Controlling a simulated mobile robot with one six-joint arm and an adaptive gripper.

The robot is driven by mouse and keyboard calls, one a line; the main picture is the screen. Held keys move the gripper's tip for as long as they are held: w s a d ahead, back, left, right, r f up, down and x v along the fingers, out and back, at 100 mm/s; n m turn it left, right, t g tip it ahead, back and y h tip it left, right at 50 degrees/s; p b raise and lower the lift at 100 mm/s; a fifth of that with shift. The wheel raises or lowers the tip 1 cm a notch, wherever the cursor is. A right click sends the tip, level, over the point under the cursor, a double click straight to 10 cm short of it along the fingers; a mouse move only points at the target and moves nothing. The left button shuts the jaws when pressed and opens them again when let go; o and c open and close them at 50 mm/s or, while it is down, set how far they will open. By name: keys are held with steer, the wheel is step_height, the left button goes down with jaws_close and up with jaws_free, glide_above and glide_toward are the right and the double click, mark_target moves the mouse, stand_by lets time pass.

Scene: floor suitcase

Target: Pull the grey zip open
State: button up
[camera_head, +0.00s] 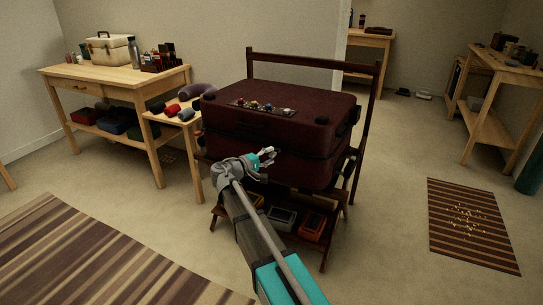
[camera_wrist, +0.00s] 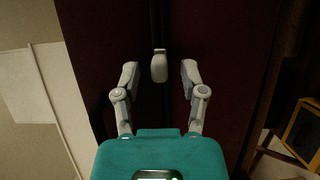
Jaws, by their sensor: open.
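The dark red suitcase (camera_head: 285,125) lies on a dark wooden rack in the middle of the head view. A dark seam (camera_wrist: 159,100) runs down the middle of the wrist view between two dark red halves. The grey zip pull (camera_wrist: 159,66) sits on this seam, just beyond and between my fingertips. My gripper (camera_head: 268,155) is at the suitcase's front face. In the wrist view my gripper (camera_wrist: 159,76) is open, with one finger on each side of the pull and a gap on both sides. The pull itself cannot be made out in the head view.
The rack (camera_head: 250,63) has a lower shelf with several small bins (camera_head: 281,217). A small side table (camera_head: 172,120) stands close to the left of the suitcase. A striped rug (camera_head: 95,260) lies front left and a brown mat (camera_head: 470,225) lies right. Floor between is clear.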

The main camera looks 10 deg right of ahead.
steer(key=shift+x, duration=0.85)
steer(key=shift+c, duration=0.2)
jaws_close()
